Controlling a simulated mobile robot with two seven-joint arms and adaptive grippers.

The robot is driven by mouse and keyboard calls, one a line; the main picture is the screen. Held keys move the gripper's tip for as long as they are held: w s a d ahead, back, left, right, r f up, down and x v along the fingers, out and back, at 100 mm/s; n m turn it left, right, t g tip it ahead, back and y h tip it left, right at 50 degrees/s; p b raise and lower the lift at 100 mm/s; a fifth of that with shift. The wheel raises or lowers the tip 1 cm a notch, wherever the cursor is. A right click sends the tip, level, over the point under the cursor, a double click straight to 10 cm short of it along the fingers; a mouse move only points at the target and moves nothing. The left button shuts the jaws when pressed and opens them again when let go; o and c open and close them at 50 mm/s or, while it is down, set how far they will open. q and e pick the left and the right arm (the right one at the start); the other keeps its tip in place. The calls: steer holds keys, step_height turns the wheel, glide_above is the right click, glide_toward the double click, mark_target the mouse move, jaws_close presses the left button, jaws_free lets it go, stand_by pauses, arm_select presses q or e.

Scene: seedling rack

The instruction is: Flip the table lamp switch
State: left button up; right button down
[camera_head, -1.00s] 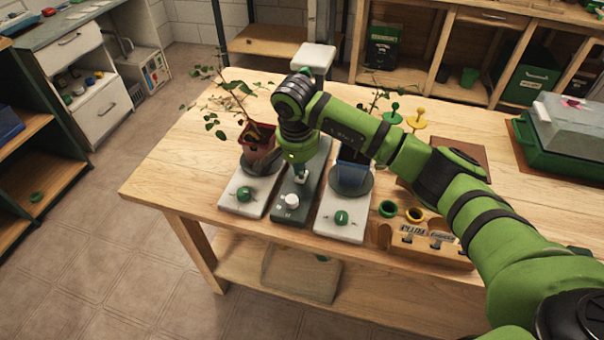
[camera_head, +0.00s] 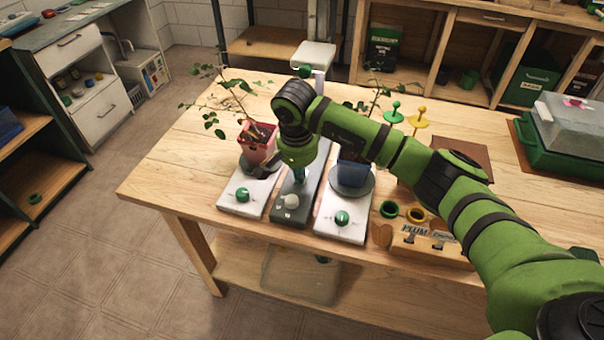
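The table lamp has a dark grey base (camera_head: 292,214) on the wooden table, with a pale round knob (camera_head: 291,200) near its front end. A white block-shaped head (camera_head: 318,55) stands above its back end, and my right arm hides much of the part between. My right gripper (camera_head: 297,181) points down over the lamp base, just behind the knob. Its fingers are small and dark, and I cannot tell whether they are open or touch anything. My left gripper is not in view.
White bases with green knobs flank the lamp: the left one (camera_head: 243,196) carries a red pot (camera_head: 258,143), the right one (camera_head: 342,220) a blue pot (camera_head: 352,172). A wooden label holder (camera_head: 430,243) and green tray (camera_head: 560,150) are at right. The table's left part is clear.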

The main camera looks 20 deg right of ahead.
steer(key=shift+r, duration=0.1)
steer(key=shift+r+p, duration=1.8)
steer(key=shift+r, duration=1.65)
steer(key=shift+f, duration=0.1)
